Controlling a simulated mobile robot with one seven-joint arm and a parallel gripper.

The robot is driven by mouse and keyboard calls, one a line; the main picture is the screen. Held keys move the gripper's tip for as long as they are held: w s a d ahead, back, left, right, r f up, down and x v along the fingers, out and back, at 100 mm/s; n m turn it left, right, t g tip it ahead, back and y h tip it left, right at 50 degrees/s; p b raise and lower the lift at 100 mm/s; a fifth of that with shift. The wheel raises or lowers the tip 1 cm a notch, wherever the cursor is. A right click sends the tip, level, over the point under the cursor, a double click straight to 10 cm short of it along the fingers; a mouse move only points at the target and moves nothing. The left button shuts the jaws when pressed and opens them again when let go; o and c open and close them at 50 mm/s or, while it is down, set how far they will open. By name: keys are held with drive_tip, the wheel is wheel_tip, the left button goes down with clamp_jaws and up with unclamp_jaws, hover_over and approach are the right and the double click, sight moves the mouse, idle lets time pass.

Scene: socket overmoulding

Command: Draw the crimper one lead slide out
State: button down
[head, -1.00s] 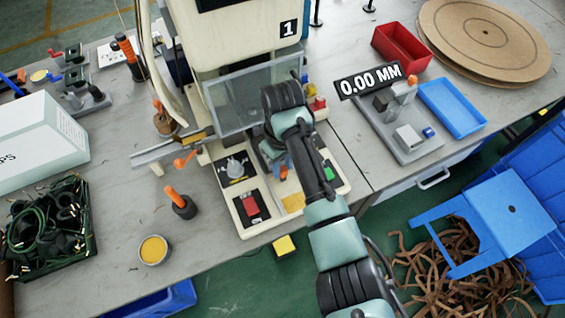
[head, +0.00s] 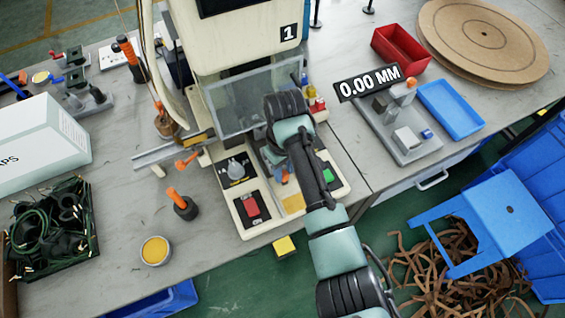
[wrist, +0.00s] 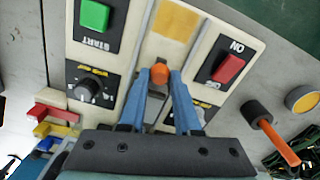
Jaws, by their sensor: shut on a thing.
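Crimper one (head: 237,28) is the cream machine marked 1, with a clear guard (head: 240,98) in front. In the wrist view an orange knob (wrist: 160,73), seemingly the lead slide's handle, sits in a narrow channel between the control panels. My gripper (wrist: 161,77) is shut on this knob, with a blue finger on each side. In the head view my arm and wrist cover most of the gripper, and a bit of orange shows beside it. The slide's body is mostly hidden, so how far out it stands cannot be told.
The red ON switch (wrist: 228,68) and green START button (wrist: 94,15) flank the channel. A dial (wrist: 90,88) lies left of the gripper. An orange-handled tool (head: 181,202) and a yellow-filled cup (head: 156,250) stand left of the machine. Bare bench lies between them.

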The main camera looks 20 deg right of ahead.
drive_tip(key=s+p, duration=0.8)
drive_tip(key=s, duration=0.1)
drive_tip(key=shift+s+d, duration=0.15)
drive_tip(key=shift+s, duration=0.1)
drive_tip(key=c, duration=0.6)
unclamp_jaws()
drive_tip(key=shift+s, duration=0.1)
wheel_tip(320, 180, up, 13)
